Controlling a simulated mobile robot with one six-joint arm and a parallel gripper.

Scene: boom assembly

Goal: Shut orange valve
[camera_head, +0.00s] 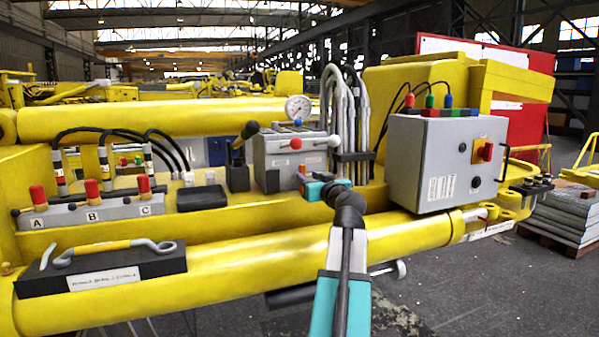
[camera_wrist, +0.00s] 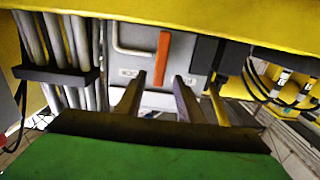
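The orange valve handle (camera_wrist: 162,58) is a flat orange bar, upright in the wrist view, on the face of a grey block (camera_wrist: 195,60). In the head view, a small orange piece (camera_head: 302,169), likely the same handle, shows low on the grey valve block (camera_head: 275,160), just beside my gripper (camera_head: 312,186). In the wrist view my gripper (camera_wrist: 159,80) is open, its two fingers apart. The handle's lower end appears in line with the gap between the fingertips. I cannot tell whether it is between them or just beyond. No contact is visible.
A grey pipe handle (camera_wrist: 128,42) and hoses (camera_wrist: 60,45) are left of the orange bar in the wrist view. In the head view, a pressure gauge (camera_head: 298,108) and red-knobbed lever (camera_head: 296,144) are above. A grey control box (camera_head: 435,160) stands right; yellow beam (camera_head: 240,262) runs below.

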